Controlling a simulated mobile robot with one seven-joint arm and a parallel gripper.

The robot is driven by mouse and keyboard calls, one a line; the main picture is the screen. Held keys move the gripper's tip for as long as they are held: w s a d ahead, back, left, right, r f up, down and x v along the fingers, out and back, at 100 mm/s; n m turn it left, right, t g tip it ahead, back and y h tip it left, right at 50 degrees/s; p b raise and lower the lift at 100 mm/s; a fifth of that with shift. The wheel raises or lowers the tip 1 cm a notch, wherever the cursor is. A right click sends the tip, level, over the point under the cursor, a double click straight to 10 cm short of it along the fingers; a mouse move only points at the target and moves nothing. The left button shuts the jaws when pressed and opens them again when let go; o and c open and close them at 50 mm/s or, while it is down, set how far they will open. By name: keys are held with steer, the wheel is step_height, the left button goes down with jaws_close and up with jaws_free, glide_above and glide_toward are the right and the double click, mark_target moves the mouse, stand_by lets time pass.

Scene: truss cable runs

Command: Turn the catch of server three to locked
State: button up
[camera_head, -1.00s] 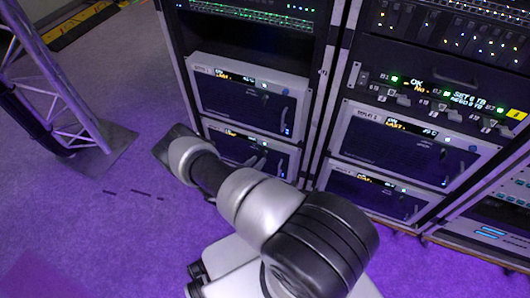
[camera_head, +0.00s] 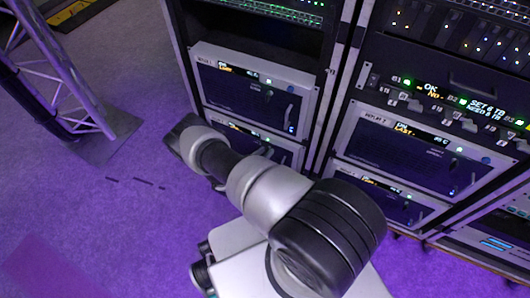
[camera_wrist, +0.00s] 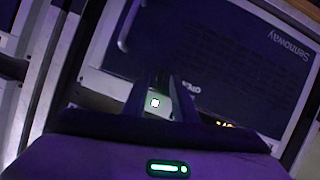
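Server units with dark fronts stand in the racks. In the head view I see an upper left unit (camera_head: 240,92), a lower left unit (camera_head: 272,150), an upper right unit (camera_head: 400,150) and a lower right unit (camera_head: 375,203). Their labels are too small to tell which is server three. My arm reaches to the lower left unit; my gripper is hidden there. In the wrist view, my gripper (camera_wrist: 164,84) has two dark fingers apart, close to an upside-down server front (camera_wrist: 215,55). A lit square (camera_wrist: 155,103) shows between them. I cannot make out the catch or its position.
A metal truss leg (camera_head: 75,95) on a dark base plate stands at the left. A control panel (camera_head: 430,100) with lit displays is above the right units. Purple floor (camera_head: 100,220) is clear at the lower left.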

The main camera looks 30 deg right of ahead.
jaws_close()
steer(key=shift+s+d+m+t+y+p, duration=0.15)
steer(key=shift+m+t+y+p, duration=0.35)
steer(key=shift+m, duration=0.6)
jaws_free()
